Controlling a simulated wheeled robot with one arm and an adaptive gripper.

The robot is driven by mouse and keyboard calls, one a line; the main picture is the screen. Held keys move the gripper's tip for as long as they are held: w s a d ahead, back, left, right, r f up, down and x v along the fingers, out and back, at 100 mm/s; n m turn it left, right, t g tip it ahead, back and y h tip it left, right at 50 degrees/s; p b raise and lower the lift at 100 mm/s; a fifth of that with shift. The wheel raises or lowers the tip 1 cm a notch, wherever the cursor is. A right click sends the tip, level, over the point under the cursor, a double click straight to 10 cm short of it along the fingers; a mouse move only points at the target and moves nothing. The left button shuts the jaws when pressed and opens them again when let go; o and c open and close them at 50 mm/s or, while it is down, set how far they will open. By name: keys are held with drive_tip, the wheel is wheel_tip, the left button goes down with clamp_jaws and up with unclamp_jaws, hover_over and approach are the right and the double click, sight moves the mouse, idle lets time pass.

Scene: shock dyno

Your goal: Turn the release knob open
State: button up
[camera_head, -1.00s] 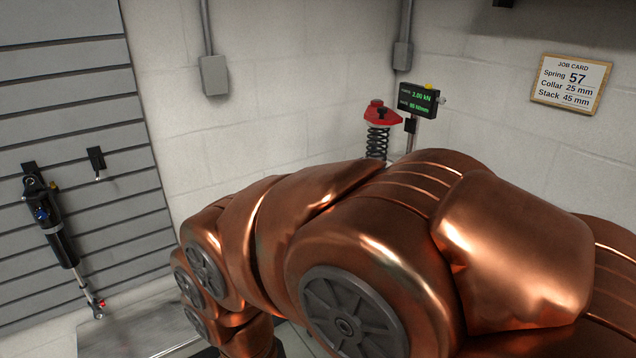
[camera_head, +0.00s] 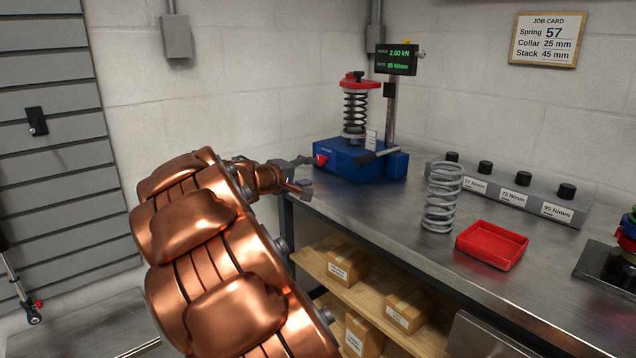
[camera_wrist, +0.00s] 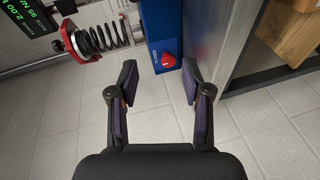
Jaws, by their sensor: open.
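The release knob (camera_head: 321,160) is a small red knob on the left end of the blue press base (camera_head: 345,160), which sits on the steel bench. In the wrist view the red knob (camera_wrist: 168,60) shows on the blue base end (camera_wrist: 160,25), ahead of and between the fingers. My gripper (camera_head: 304,175) is at the bench's left end, just left of the knob. In the wrist view my gripper (camera_wrist: 158,75) is open and empty, with a finger on each side. I cannot see contact with the knob. A black spring (camera_head: 355,112) stands on the base under a red plate.
A grey spring (camera_head: 443,195) and a red tray (camera_head: 491,245) stand on the bench (camera_head: 400,215). A labelled rack (camera_head: 510,190) is behind them. A display (camera_head: 396,59) reads 2.00 kN. Boxes (camera_head: 347,262) lie on the shelf below. Open floor lies left of the bench.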

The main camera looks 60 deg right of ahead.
sight(319, 161)
drive_tip(key=w+d+f+n+t+b, duration=0.1)
drive_tip(key=w+d, duration=0.1)
drive_tip(key=w+d+f+n+t+h+b, duration=0.1)
drive_tip(key=w+d+f+b, duration=0.1)
drive_tip(key=w+d, duration=0.1)
drive_tip(key=w+d+f+n+h+b, duration=0.1)
drive_tip(key=w+d+f, duration=0.1)
drive_tip(key=w, duration=0.1)
drive_tip(key=shift+d+t, duration=0.35)
drive_tip(key=shift+t, duration=0.05)
drive_tip(key=shift+w+d+r, duration=0.1)
drive_tip(key=shift+w+d, duration=0.1)
drive_tip(key=shift+d, duration=1.7)
drive_tip(key=shift+w+d+f, duration=0.1)
drive_tip(key=shift+w+d, duration=0.15)
drive_tip(key=shift+d, duration=1.7)
drive_tip(key=shift+w+d+r, duration=0.1)
drive_tip(key=shift+w+d, duration=0.1)
drive_tip(key=shift+d, duration=1.7)
drive_tip(key=c, duration=0.9)
drive_tip(key=shift+o, duration=0.2)
